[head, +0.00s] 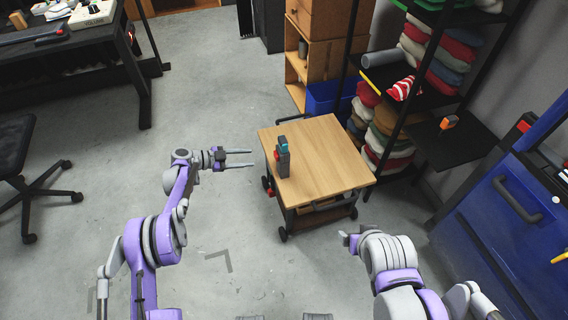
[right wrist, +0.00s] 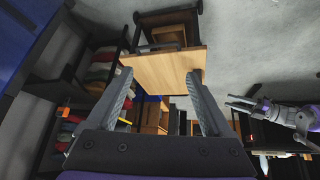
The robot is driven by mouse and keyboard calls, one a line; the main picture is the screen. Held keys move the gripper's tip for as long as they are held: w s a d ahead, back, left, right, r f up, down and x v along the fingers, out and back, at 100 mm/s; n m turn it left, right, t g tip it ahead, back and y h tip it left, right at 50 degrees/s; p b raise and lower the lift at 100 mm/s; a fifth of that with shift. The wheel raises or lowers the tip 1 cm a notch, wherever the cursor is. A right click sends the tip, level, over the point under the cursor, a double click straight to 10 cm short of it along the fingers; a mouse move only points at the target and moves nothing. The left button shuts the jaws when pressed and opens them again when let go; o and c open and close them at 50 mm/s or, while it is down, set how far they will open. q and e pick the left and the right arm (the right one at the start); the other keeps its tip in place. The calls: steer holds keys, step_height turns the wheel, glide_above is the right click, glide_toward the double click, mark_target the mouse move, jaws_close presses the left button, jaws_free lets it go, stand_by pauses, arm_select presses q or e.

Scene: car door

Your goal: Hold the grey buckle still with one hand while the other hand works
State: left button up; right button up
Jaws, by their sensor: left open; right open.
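The grey buckle (head: 283,163) stands upright near the left edge of a small wooden-topped cart (head: 325,150). It has a red spot on its side and a blue-green part near its top. My left gripper (head: 251,158) is open and empty, just left of the cart and pointing at the buckle without touching it. My right gripper (right wrist: 159,73) is open and empty in the right wrist view; in the head view it is mostly hidden at the cart's front right. The buckle cannot be made out in the right wrist view, where the cart top (right wrist: 165,70) shows between the fingers.
A shelf rack with folded cloths (head: 390,135) stands right of the cart. A blue bin (head: 330,98) and a wooden cabinet (head: 325,45) are behind it. A blue car door (head: 510,220) is at the right. A desk (head: 60,55) and chair are at the left. The floor between is clear.

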steer(key=w+a+t, duration=0.1)
steer(key=w+t, duration=0.2)
steer(key=w, duration=1.1)
steer(key=n+t+y, duration=0.2)
steer(key=t, duration=0.4)
glide_above(286, 155)
steer(key=s+d, duration=0.6)
steer(key=d, duration=0.2)
step_height(286, 155, down, 7)
steer(key=a+f+y, duration=0.1)
steer(key=a+f, duration=0.1)
steer(key=w+a+f+n+t+y, duration=0.1)
steer(key=a+f, duration=0.1)
steer(key=f, duration=0.1)
steer(key=w+a+f+y, duration=0.1)
steer(key=a+f+y, duration=0.1)
steer(key=f, duration=0.1)
steer(key=shift+a+f+n+t, duration=0.1)
steer(key=shift+a+n+t, duration=0.2)
steer(key=shift+a+n, duration=0.1)
steer(key=x, duration=1)
steer(key=shift+w+a, duration=0.15)
steer(key=shift+w, duration=0.15)
jaws_close()
arm_select(q)
jaws_close()
